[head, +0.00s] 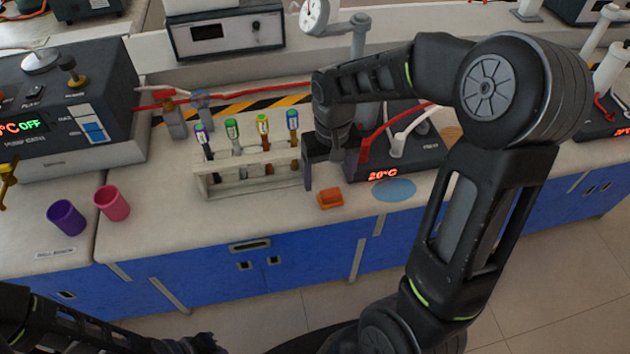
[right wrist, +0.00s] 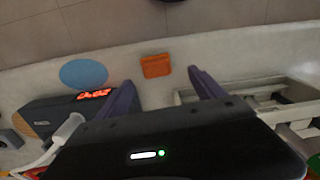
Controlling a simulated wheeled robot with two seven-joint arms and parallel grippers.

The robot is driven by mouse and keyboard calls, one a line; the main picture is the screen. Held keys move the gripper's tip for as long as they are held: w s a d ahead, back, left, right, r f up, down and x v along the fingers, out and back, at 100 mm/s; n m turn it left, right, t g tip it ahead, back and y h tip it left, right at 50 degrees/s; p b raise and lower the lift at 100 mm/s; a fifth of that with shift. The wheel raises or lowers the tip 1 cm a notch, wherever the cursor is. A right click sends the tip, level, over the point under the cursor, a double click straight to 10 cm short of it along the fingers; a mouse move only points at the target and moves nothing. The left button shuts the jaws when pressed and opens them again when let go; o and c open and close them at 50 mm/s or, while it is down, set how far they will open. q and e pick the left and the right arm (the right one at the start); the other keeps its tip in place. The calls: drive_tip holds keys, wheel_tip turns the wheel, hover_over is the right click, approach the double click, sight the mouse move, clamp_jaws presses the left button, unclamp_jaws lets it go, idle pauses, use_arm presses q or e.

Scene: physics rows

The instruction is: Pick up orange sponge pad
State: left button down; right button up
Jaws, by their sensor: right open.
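The orange sponge pad (head: 330,198) lies on the light countertop, just in front of and below my right gripper (head: 328,176) in the head view. In the right wrist view the orange pad (right wrist: 156,66) shows beyond and between the two purple fingers of the right gripper (right wrist: 160,88). The right gripper is open and empty, apart from the pad. My left arm shows dark at the lower left of the head view; its fingers cannot be made out clearly.
A white rack (head: 250,180) with several capped tubes stands left of the right gripper. A blue disc (head: 394,190) and a device with a red display (head: 383,174) are to the right. Purple (head: 66,218) and pink (head: 112,203) cups stand further left. The counter's front edge is close to the pad.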

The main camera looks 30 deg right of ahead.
sight(331, 193)
drive_tip(key=shift+d+r, duration=0.4)
drive_tip(key=shift+r, duration=0.15)
drive_tip(key=shift+s+r, duration=0.25)
drive_tip(key=shift+s, duration=0.2)
drive_tip(key=shift+w+f, duration=0.15)
drive_tip(key=shift+f, duration=1.3)
drive_tip(key=shift+a, duration=0.1)
drive_tip(key=shift+f+p, duration=0.3)
drive_tip(key=shift+f, duration=0.1)
wheel_tip(331, 193, down, 4)
drive_tip(key=shift+w+f+p, duration=0.1)
drive_tip(key=shift+f+p, duration=0.1)
drive_tip(key=shift+p, duration=0.2)
drive_tip(key=shift+c, duration=0.5)
